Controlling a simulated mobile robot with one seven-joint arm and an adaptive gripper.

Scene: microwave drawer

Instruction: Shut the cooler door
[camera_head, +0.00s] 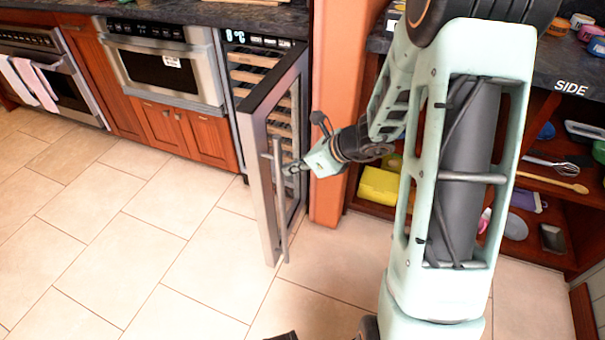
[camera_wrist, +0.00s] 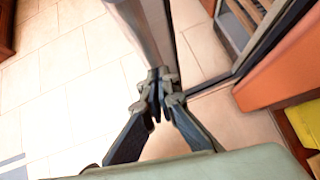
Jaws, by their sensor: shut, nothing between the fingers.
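The cooler door (camera_head: 258,150) has a metal frame and dark glass. It stands open, swung out from the cooler (camera_head: 238,62) with its wooden racks. A long vertical bar handle (camera_head: 281,205) runs along the door's outer edge. My gripper (camera_head: 288,169) is at the handle's upper half, close to the door frame. Nothing shows between the fingers.
A microwave drawer (camera_head: 160,68) and an oven (camera_head: 40,60) with towels stand to the left. An orange wood post (camera_head: 335,120) is right of the cooler. Open shelves (camera_head: 550,190) with utensils stand at right. The tiled floor (camera_head: 130,230) before the door is clear.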

